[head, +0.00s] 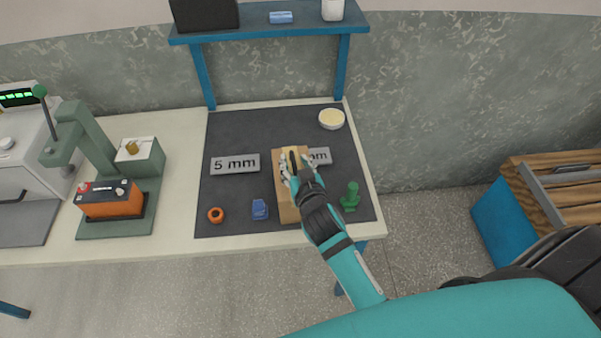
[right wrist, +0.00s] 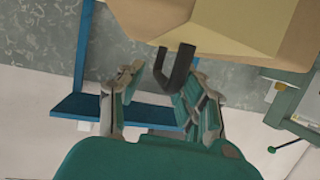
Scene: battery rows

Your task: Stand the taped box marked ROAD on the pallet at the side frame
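A brown cardboard box (head: 287,207) with a paler tape strip and a black handle stands on the dark mat. No ROAD marking is readable on it. My right gripper (head: 291,164) is over the top of the box in the head view. In the right wrist view its fingers (right wrist: 160,82) are apart, with the black handle (right wrist: 176,72) between them and a gap beside it. The box (right wrist: 235,25) fills the top of that view. A blue stand with brown slatted boards (head: 560,190) is at the right; I cannot tell whether it is the pallet. My left gripper is out of view.
A blue shelf (head: 270,27) stands behind. Floor shows between table and stand.

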